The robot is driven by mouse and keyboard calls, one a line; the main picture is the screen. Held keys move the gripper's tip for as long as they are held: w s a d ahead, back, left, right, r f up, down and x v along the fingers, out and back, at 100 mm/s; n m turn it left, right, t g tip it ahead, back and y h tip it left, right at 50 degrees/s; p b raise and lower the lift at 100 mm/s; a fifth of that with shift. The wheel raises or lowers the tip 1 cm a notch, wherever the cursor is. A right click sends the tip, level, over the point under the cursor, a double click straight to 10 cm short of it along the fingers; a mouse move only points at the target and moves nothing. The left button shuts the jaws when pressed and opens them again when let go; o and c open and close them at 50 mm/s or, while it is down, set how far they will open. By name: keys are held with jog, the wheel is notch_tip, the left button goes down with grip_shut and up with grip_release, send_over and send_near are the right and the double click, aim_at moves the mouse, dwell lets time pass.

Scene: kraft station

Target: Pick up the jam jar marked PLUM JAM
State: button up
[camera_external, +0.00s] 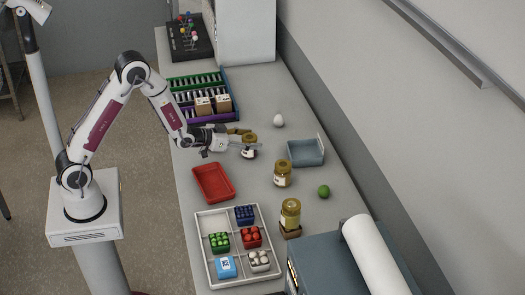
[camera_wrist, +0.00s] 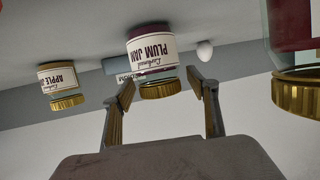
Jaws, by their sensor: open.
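The jam jar marked PLUM JAM (camera_wrist: 152,48) has dark red contents, a white label and a gold lid. In the wrist view it appears upside down, beyond and between the two fingertips. My gripper (camera_wrist: 161,82) is open with nothing held, one finger on each side of the jar's lid in the picture. I cannot tell whether either finger touches it. In the external view my gripper (camera_external: 240,143) is low over the table at a gold-lidded jar (camera_external: 249,153), partly hidden by the fingers; its label is too small to read there.
A jar marked APPLE (camera_wrist: 58,82) is at left in the wrist view; another dark-filled jar (camera_wrist: 297,92) is close at right. An egg (camera_external: 278,120), blue-grey bin (camera_external: 306,153), red tray (camera_external: 229,195), lime (camera_external: 323,191) and other jars (camera_external: 283,175) are around.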

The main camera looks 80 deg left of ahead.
jog(key=shift+c, duration=0.4)
jog(key=c, duration=1.4)
jog(key=shift+c, duration=0.2)
jog(key=shift+r, duration=0.15)
jog(key=shift+r, duration=4.9)
